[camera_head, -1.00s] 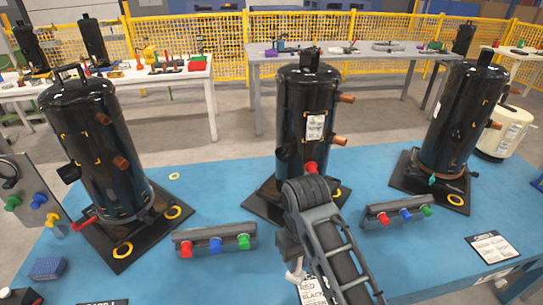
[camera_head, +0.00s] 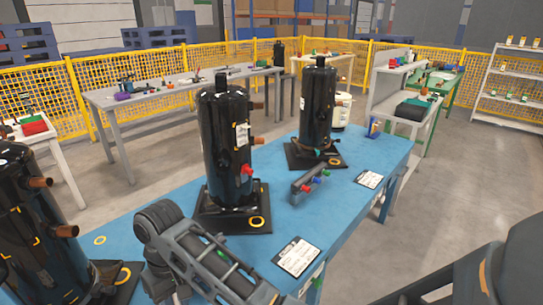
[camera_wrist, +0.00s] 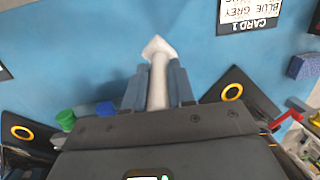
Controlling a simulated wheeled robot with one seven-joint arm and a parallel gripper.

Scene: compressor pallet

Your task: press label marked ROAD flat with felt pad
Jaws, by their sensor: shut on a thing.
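My gripper (camera_wrist: 158,84) is shut on a white tool (camera_wrist: 158,58) with a pale, angled head, seen in the wrist view above the blue table. This may be the felt pad; its material cannot be told. In the head view, a white label (camera_head: 242,135) is on the black middle compressor (camera_head: 222,170); its print is too small to read. The right compressor (camera_head: 317,110) and the left compressor (camera_head: 30,225), with yellow corner marks, also stand there. The tool is apart from the label. My gripper's fingers are hidden in the head view.
The blue table (camera_head: 335,215) holds a block with coloured caps (camera_head: 309,186) and white cards (camera_head: 297,256). Card 1 (camera_wrist: 250,14) and a blue block (camera_wrist: 303,66) show in the wrist view. Yellow fencing (camera_head: 120,85) and grey benches stand behind. Floor is free at right.

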